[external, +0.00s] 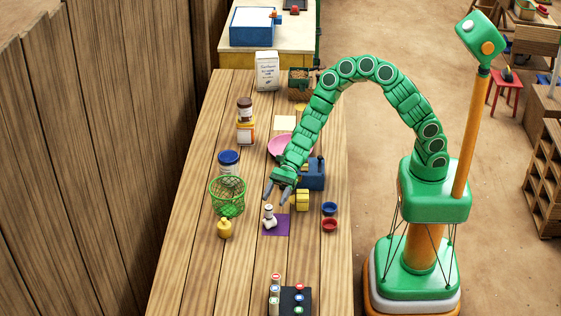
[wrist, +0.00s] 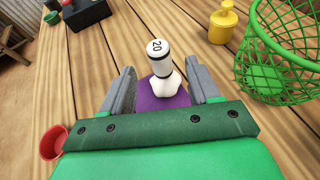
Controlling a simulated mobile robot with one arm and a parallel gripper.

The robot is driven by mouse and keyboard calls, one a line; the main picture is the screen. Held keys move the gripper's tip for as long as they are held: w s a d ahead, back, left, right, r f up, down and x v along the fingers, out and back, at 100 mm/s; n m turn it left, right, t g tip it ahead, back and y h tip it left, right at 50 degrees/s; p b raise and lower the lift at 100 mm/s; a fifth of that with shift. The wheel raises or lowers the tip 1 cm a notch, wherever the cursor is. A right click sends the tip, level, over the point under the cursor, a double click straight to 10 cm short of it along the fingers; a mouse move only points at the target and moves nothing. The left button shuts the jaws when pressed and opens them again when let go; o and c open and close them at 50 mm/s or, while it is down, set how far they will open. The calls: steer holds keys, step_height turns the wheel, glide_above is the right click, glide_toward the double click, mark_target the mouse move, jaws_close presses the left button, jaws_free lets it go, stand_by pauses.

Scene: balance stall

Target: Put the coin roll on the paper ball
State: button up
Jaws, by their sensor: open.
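The coin roll (external: 268,210) is a white cylinder with dark bands and a "20" on its end, clear in the wrist view (wrist: 159,62). It stands, leaning slightly in the wrist view, on top of the white crumpled paper ball (wrist: 164,88). The paper ball (external: 270,223) rests on a purple mat (external: 281,226). My gripper (external: 276,196) is open and empty just behind and above the coin roll. In the wrist view its fingers (wrist: 163,77) appear on either side of the roll and ball, with gaps between.
A green wire basket (external: 227,197) and a yellow weight (external: 224,229) stand left of the mat. A black rack (external: 295,299) is at the front. Bare table lies between.

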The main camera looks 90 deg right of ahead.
steer(key=shift+v, duration=2)
